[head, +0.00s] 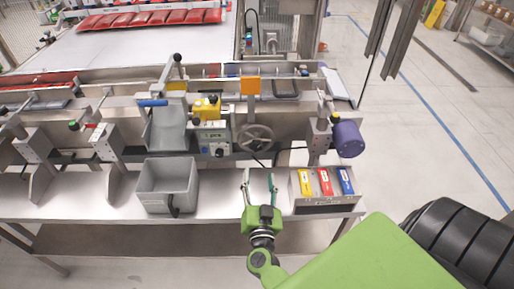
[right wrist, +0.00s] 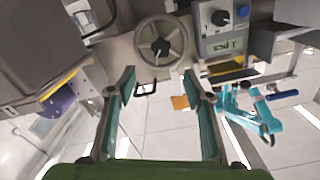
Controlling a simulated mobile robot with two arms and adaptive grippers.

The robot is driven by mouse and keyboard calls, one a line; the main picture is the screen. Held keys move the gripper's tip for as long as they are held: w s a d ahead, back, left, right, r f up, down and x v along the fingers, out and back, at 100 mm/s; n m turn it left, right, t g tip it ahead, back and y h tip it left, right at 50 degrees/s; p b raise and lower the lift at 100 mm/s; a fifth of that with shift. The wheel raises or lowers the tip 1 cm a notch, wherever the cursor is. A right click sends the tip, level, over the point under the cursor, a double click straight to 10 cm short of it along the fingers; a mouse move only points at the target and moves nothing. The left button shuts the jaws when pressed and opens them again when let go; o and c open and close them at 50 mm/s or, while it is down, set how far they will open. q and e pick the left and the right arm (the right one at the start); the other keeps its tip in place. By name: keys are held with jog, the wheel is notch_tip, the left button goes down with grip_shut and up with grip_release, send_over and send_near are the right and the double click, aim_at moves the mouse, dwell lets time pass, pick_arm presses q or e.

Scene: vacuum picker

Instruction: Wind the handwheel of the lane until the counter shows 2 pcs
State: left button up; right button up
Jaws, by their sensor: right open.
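The handwheel (head: 257,138) is a grey spoked wheel on the front of the lane, below an orange block. In the right wrist view the handwheel (right wrist: 160,42) shows its rim and dark hub, just beyond the fingertips. The counter (head: 213,137) is a grey box with a knob, left of the wheel in the head view. In the right wrist view its display (right wrist: 232,45) reads 1 pcs. My right gripper (head: 258,175) is open and empty, in front of and below the wheel, its fingers (right wrist: 158,82) apart and not touching it. My left gripper is not in view.
A grey bin (head: 167,178) stands on the bench to the left of the gripper. A holder with yellow, red and blue packs (head: 324,181) stands close on the right. A purple cylinder (head: 347,139) juts out right of the wheel.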

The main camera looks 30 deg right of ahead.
aim_at(257, 147)
jog(key=b+x, duration=0.3)
jog(key=x, duration=1)
jog(key=shift+w, duration=0.3)
jog(key=c, duration=1.1)
